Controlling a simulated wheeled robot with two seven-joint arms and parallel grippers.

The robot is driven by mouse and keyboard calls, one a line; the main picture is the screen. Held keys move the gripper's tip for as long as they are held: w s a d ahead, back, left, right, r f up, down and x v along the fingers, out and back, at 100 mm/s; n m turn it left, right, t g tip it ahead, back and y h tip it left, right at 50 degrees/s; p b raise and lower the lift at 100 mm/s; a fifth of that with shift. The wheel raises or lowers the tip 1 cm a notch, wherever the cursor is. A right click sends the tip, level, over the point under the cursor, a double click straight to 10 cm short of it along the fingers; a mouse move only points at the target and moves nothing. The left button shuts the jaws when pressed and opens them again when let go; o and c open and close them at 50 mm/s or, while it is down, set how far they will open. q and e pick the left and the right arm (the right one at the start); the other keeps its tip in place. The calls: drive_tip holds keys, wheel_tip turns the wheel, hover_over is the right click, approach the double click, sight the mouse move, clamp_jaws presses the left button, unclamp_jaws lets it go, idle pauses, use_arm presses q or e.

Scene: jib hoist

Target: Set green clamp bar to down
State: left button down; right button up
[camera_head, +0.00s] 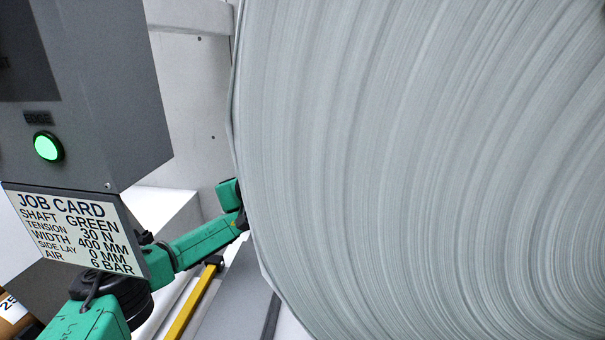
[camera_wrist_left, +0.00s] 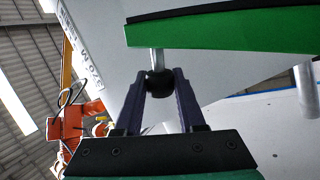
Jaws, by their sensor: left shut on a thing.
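The green clamp bar (camera_wrist_left: 228,32) crosses the top right of the left wrist view, with a dark edge strip along it. A metal stem comes from the bar to a round black knob (camera_wrist_left: 159,85). My left gripper (camera_wrist_left: 160,78) is shut on this knob, one dark finger on each side. In the head view my left arm reaches in from the lower left, and its gripper end is hidden behind the big grey roll (camera_head: 410,150). The clamp bar does not show in the head view. My right gripper is not in view.
The roll fills the head view's right side, close to my left forearm. A grey control box (camera_head: 90,90) with a lit green button (camera_head: 47,147) and a job card (camera_head: 75,232) stands at left. A yellow bar (camera_head: 193,303) lies below my arm. Orange machinery (camera_wrist_left: 80,122) shows in the wrist view.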

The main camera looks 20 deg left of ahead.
use_arm(q)
drive_tip(key=shift+s+r+g, duration=0.1)
drive_tip(key=shift+g, duration=0.2)
drive_tip(key=s+d+f+m+g+y, duration=0.1)
drive_tip(key=s+d+f+m+y, duration=0.1)
drive_tip(key=s+f+m, duration=0.2)
drive_tip(key=s+d+f+m+g+y, duration=0.2)
drive_tip(key=s+f+m, duration=0.3)
drive_tip(key=s+f, duration=0.6)
drive_tip(key=s+b, duration=0.1)
drive_tip(key=s, duration=0.4)
drive_tip(key=shift+s+d, duration=0.2)
drive_tip(key=shift+s, duration=0.2)
drive_tip(key=shift+f, duration=0.1)
